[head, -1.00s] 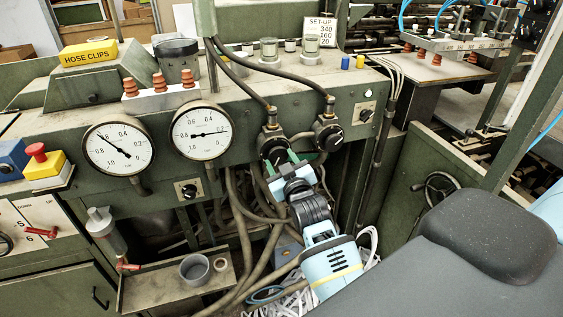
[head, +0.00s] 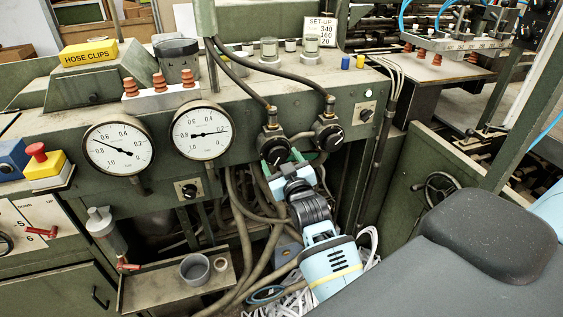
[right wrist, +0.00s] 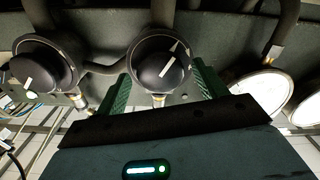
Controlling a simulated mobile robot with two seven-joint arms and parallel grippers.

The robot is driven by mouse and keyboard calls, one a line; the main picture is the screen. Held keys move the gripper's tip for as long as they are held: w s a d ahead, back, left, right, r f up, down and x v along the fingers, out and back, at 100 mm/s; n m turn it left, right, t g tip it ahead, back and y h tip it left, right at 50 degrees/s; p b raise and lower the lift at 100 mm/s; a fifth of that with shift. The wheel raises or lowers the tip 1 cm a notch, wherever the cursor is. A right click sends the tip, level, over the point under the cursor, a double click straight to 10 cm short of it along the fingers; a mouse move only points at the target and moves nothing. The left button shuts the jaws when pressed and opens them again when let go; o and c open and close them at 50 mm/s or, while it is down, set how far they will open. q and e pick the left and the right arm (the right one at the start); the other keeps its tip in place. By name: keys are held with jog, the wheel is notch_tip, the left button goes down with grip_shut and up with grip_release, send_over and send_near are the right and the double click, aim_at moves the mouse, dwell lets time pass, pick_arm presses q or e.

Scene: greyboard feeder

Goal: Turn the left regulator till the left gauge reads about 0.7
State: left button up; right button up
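The left regulator (head: 275,149) is a black round knob with a white mark on the green panel, and it also shows in the right wrist view (right wrist: 160,68). My right gripper (head: 282,163) is open just below and in front of it. In the right wrist view my green fingers (right wrist: 161,85) stand on either side of the knob, apart from its cap. The left gauge (head: 118,150) has its needle pointing left and slightly up, between 0.6 and 0.8, near 0.7. My left gripper is not in view.
The right regulator (head: 329,134) sits close beside the left one, with a black hose above each. The right gauge (head: 202,132) has its needle pointing right. Hoses (head: 243,230) hang below the panel. A small tray (head: 150,290) juts out at the lower left.

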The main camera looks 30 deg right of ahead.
jog(key=shift+s, duration=0.1)
jog(key=v, duration=0.7)
jog(key=shift+s+b, duration=0.3)
jog(key=shift+b, duration=0.05)
dwell(0.4)
jog(key=s+a+f+n+g+y, duration=0.1)
jog(key=s+a+f+g+y, duration=0.1)
jog(key=s+a+f, duration=0.5)
jog(key=s+f+n+g+y, duration=0.15)
jog(key=s+f, duration=0.35)
jog(key=f, duration=0.7)
jog(key=s+a+f+g+y, duration=0.1)
jog(key=s+a+f+g, duration=0.1)
jog(key=s+f, duration=0.3)
jog(key=s+a+f+g+y, duration=0.2)
jog(key=s+f, duration=0.3)
jog(key=s, duration=0.5)
jog(key=shift+s+a+m+g, duration=0.3)
jog(key=shift+a+m+g, duration=0.05)
jog(key=shift+a, duration=0.3)
